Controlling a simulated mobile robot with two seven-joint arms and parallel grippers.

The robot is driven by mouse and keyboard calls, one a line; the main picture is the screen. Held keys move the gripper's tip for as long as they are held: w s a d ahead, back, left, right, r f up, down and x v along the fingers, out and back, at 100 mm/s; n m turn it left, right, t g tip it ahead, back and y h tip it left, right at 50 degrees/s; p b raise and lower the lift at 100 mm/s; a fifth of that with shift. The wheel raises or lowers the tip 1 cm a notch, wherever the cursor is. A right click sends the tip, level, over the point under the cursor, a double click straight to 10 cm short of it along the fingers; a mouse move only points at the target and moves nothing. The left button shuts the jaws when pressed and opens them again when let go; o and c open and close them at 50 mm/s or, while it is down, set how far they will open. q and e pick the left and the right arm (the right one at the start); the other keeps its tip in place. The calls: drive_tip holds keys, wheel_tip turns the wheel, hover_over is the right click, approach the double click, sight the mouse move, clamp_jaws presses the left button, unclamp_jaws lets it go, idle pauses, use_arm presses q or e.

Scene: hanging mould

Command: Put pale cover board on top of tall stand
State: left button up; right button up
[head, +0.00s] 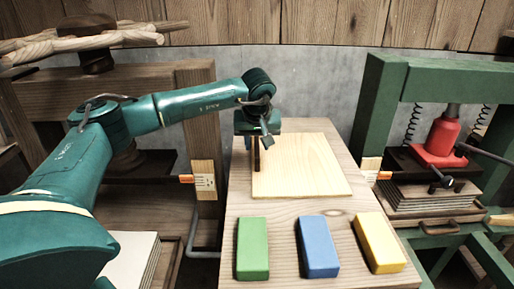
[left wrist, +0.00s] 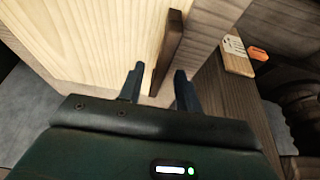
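The pale cover board (head: 308,166) lies flat on the light wooden table (head: 290,205). A dark brown strip stands at its left edge in the head view, and the strip (left wrist: 168,50) also shows in the left wrist view beside the pale board (left wrist: 95,40). My left gripper (head: 258,143) is over the board's left edge. In the left wrist view its two fingers (left wrist: 159,80) are apart, with the strip just ahead of the gap; no grip on it shows. My right gripper is out of view. I cannot tell which piece is the tall stand.
Green (head: 253,248), blue (head: 318,248) and yellow (head: 380,242) blocks lie along the table's front. A wooden press (head: 195,110) stands at left, and a green press (head: 375,105) with a red jack (head: 440,140) at right.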

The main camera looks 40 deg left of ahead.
use_arm(q)
drive_tip(key=v, duration=0.9)
drive_tip(key=shift+r, duration=0.35)
drive_tip(key=shift+s+d, duration=0.1)
